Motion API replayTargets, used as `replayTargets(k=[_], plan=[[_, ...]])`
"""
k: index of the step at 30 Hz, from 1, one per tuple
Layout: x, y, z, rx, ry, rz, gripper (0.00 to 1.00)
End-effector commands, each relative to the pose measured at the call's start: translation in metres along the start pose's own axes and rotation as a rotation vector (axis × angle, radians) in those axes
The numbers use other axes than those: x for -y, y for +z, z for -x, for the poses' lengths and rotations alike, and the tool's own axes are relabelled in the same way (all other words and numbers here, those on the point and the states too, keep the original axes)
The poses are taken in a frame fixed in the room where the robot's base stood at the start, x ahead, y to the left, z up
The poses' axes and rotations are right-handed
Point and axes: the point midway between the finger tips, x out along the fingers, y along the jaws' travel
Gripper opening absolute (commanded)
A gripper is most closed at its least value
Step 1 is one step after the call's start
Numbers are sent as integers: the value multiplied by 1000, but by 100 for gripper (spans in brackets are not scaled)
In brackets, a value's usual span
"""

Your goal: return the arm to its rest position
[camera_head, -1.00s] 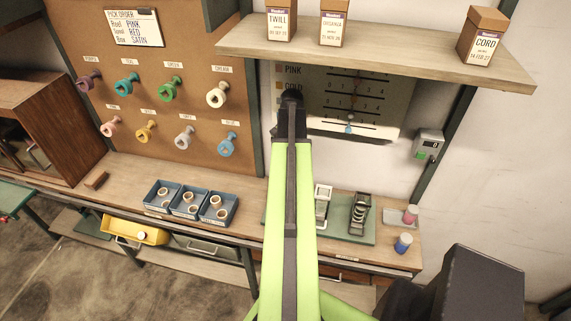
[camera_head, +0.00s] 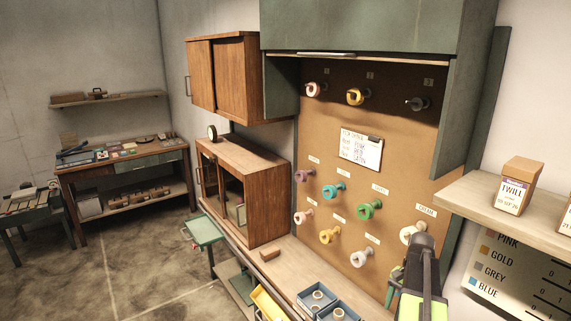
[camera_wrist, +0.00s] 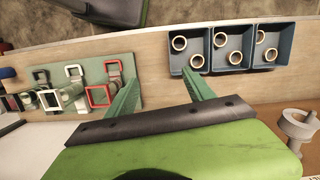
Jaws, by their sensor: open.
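My gripper (camera_wrist: 160,76) is open and empty in the wrist view. Its two green fingers are spread apart over the wooden bench (camera_wrist: 155,64). Beyond the fingers, a row of dark blue trays (camera_wrist: 224,59) with tan rings is to the right. A green mat (camera_wrist: 123,83) with metal and red-framed fixtures is to the left. In the head view, part of my green and black arm rises at the lower right, in front of the pegboard (camera_head: 375,190). The arm's lower part is out of frame.
Coloured reels hang on the pegboard, including a green reel (camera_head: 369,210). A shelf (camera_head: 510,222) with a TWILL box (camera_head: 513,186) juts out at the right. A wooden cabinet (camera_head: 262,205) stands on the bench. Open floor (camera_head: 135,265) lies to the left.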

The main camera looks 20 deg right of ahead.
Motion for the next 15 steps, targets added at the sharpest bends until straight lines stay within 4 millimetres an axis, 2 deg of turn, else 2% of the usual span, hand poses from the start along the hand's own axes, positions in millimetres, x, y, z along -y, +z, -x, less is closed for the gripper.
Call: replayTargets(k=[1, 3, 5, 6, 10, 12, 15], plan=[[38, 24, -24, -2, 15, 77, 62], [85, 60, -44, -10, 33, 182, 62], [121, 94, -62, -18, 47, 281, 62], [144, 119, -74, -24, 57, 351, 62], [199, 202, -112, -49, 82, 589, 62], [218, 244, -130, -64, 94, 713, 62], [232, 293, -149, -88, 102, 875, 62]])
